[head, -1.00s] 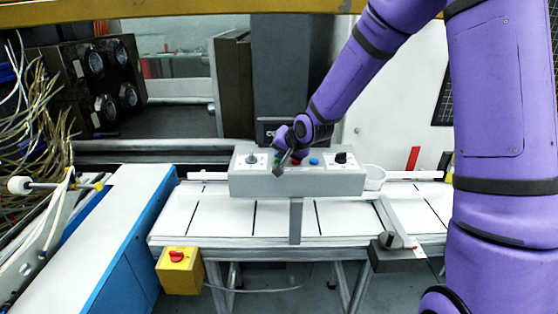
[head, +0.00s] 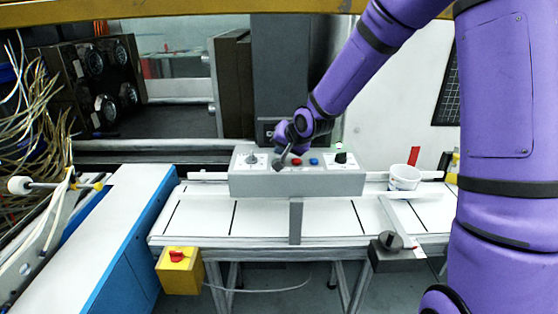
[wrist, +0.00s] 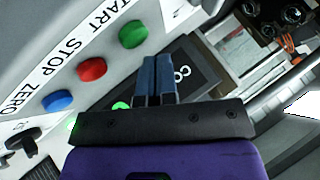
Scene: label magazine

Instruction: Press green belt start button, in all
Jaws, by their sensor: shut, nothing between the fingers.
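The grey control box (head: 297,185) stands over the belt. In the wrist view, the green button (wrist: 133,33) sits under the word START, apart from my fingers in the picture. The red button (wrist: 92,69) is at STOP and the blue button (wrist: 57,101) at ZERO. In the head view, my gripper (head: 282,160) is shut and empty just over the box's left half, left of the red button (head: 297,162); it hides the green button there. In the wrist view my gripper (wrist: 158,62) shows its closed blue fingers in front of the dark display (wrist: 183,78). I see no contact.
The white belt (head: 265,218) runs below the box, with a white cup (head: 404,178) on it to the right. A yellow box with a red knob (head: 178,268) hangs at the front left. A black knob (head: 341,157) is on the box's right.

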